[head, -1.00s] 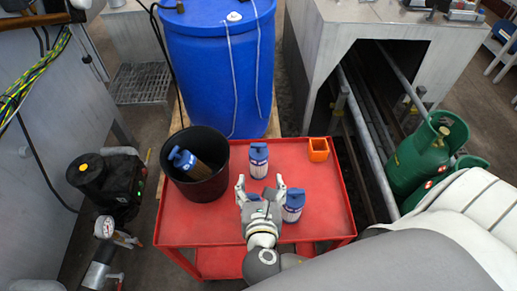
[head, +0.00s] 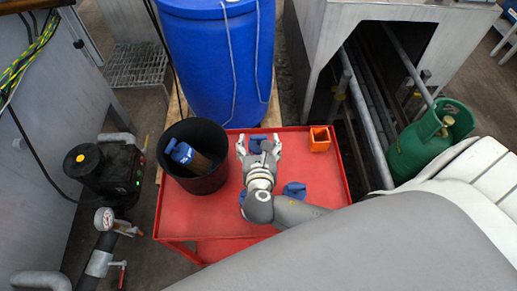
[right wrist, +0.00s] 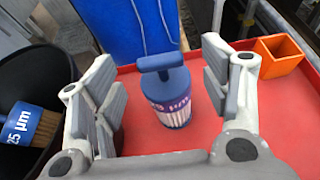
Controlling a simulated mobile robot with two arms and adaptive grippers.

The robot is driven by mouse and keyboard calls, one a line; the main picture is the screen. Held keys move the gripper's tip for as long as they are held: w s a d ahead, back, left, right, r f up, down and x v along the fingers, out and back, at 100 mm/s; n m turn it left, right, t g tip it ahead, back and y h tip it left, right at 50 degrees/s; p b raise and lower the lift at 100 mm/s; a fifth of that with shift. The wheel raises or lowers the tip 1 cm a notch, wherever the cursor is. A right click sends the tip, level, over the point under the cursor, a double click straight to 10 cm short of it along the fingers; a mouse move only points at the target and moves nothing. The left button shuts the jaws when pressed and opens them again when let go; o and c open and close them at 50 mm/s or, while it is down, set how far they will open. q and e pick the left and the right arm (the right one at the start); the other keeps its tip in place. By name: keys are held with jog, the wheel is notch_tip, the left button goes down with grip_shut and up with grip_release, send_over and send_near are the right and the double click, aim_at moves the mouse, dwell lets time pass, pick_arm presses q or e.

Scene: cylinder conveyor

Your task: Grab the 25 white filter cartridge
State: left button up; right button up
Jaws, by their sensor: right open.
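A white pleated filter cartridge with a blue T-handled cap and a blue label stands upright on the red cart; its blue cap (head: 257,143) shows in the head view. In the right wrist view this cartridge (right wrist: 172,100) stands between the fingers; its label ends in "µm" and the number is hard to read. My right gripper (head: 258,147) is open around it, with gaps on both sides. Two more blue-capped cartridges are partly hidden by my arm, one right of it (head: 294,190) and one left (head: 243,198). My left gripper is not in view.
A black bucket (head: 222,178) on the cart's left holds a brown cartridge (right wrist: 33,125) marked 25 µm. An orange square holder (head: 320,139) stands at the back right of the red cart (head: 325,175). A blue barrel (head: 215,65) stands behind the cart.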

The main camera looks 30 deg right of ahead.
jog(key=shift+x, duration=1.35)
jog(key=shift+c, duration=0.3)
jog(key=c, duration=1.5)
